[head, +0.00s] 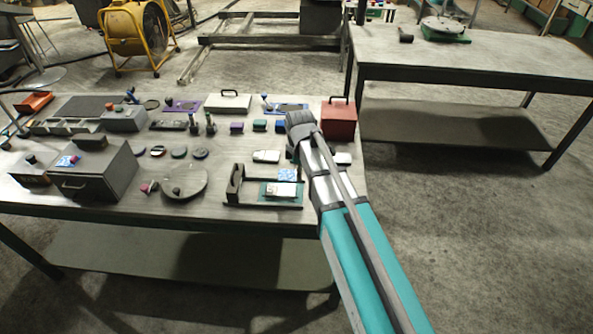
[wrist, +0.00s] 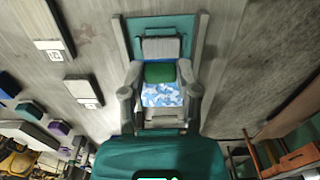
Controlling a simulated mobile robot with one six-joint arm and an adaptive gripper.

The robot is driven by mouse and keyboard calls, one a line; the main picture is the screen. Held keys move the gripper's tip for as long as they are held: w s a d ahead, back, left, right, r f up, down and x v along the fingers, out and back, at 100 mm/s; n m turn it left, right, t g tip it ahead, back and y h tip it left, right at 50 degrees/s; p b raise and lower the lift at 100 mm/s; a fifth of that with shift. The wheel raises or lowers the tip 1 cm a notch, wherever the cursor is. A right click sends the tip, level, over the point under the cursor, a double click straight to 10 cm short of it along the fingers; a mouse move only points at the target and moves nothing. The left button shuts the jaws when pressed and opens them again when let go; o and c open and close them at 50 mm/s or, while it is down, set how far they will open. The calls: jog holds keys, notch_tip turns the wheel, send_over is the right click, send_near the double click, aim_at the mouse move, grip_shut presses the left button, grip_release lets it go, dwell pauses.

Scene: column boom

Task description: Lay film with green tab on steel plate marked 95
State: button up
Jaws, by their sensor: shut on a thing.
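My gripper (wrist: 161,68) is shut on the green tab (wrist: 159,73) in the wrist view. The blue-and-white film (wrist: 162,95) hangs from the tab between the fingers. In the head view the blue-and-white film (head: 286,175) shows beside my arm, over the fixture; my gripper and the tab cannot be made out there. A pale plate (head: 281,190) with a label lies on the teal bed of the fixture. Its number is too small to read surely. Whether film and plate touch cannot be told.
The fixture has a dark upright block (head: 235,182) at its left. Other labelled plates (head: 266,156) lie behind it, also in the wrist view (wrist: 85,92). A second film with a pink tab (head: 67,161) rests on a grey box. A red case (head: 339,120) stands behind my arm.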

jog(key=shift+f+b, duration=3.2)
jog(key=shift+f, duration=0.15)
jog(key=shift+f, duration=0.15)
jog(key=o, duration=0.9)
jog(key=shift+o, duration=0.2)
jog(key=shift+o, duration=1.3)
jog(key=shift+r+p, duration=3.4)
jog(key=shift+r, duration=0.15)
